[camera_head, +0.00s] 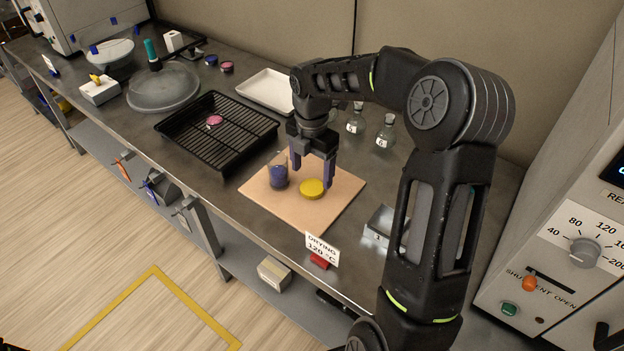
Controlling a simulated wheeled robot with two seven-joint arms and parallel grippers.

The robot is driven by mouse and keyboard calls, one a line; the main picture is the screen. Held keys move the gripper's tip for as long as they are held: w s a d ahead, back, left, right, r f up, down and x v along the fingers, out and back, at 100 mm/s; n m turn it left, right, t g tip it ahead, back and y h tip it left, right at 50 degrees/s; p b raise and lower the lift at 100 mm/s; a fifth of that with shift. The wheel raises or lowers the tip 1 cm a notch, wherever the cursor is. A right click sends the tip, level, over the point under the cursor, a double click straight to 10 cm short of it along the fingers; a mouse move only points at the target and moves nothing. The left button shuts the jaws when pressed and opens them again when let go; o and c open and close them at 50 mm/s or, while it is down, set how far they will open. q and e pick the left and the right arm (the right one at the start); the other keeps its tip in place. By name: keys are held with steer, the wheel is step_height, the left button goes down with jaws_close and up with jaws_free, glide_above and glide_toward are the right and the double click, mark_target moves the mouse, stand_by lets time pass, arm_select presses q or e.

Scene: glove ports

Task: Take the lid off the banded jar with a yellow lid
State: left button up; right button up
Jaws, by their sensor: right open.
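A yellow lid (312,190) looks to lie flat on the tan mat (330,208), with no jar visible beneath it. A small glass jar (278,173) with dark blue on or in it stands upright on the mat, just left of the lid; no lid shows on it. I cannot make out clear bands. My right gripper (312,177) points down over the lid, fingers apart and nothing held between them. Its left finger is close to the jar; whether it touches anything is unclear. My left gripper is out of view.
A black rack tray (217,132) with a pink item lies left of the mat, and a white tray (270,90) behind it. Flasks (387,131) stand behind my right arm. A metal block (380,228) and a "DRYING" sign (321,247) stand near the front edge.

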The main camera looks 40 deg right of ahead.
mark_target(312, 187)
step_height(312, 187, up, 8)
steer(key=shift+f, duration=0.15)
stand_by(0.8)
